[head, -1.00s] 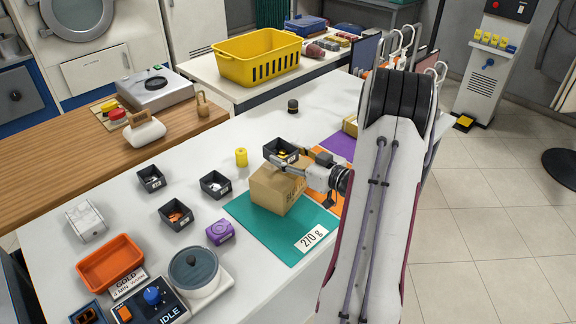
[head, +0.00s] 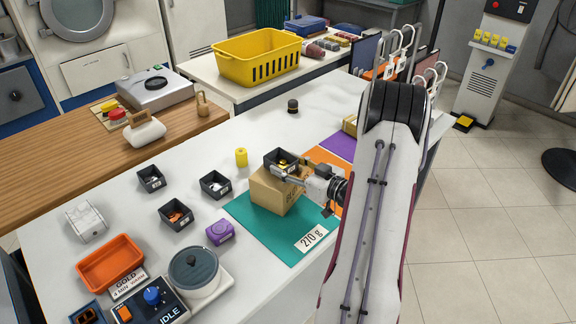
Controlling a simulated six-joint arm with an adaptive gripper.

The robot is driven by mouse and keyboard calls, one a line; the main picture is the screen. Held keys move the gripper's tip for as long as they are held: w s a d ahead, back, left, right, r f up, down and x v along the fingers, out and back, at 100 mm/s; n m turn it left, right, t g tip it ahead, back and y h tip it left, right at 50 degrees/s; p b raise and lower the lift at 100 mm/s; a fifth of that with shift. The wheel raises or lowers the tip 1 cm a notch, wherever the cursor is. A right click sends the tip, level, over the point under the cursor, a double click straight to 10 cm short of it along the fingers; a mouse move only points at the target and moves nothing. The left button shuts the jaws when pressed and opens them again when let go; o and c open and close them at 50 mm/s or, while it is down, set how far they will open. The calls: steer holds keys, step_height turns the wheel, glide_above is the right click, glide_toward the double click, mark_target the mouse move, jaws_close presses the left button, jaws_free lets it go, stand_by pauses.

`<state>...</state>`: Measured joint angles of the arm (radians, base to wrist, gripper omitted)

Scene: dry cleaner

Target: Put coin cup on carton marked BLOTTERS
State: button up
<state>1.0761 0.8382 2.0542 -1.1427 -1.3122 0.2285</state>
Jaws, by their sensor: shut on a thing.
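The coin cup (head: 271,162) is a small black square cup with yellow pieces inside. My gripper (head: 282,172) is shut on it, reaching in from the right. The cup is upright at the top of a brown cardboard carton (head: 264,192). I cannot tell whether its base touches the carton. The carton's printed lettering is partly hidden; only its first letters show, near my gripper. The carton stands on a teal mat (head: 249,216) labelled 270 g.
Other black cups (head: 215,185) with contents stand to the left, with a purple block (head: 220,232) and a yellow cylinder (head: 241,157) near the mat. An orange mat (head: 323,157) and purple mat (head: 338,146) lie behind.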

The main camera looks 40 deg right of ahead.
steer(key=shift+f, duration=0.1)
steer(key=o, duration=1.2)
steer(key=shift+c, duration=0.2)
steer(key=shift+s, duration=0.15)
steer(key=s+r, duration=0.2)
steer(key=s, duration=0.9)
steer(key=shift+s+d, duration=0.15)
steer(key=shift+s, duration=0.15)
steer(key=shift+w, duration=0.1)
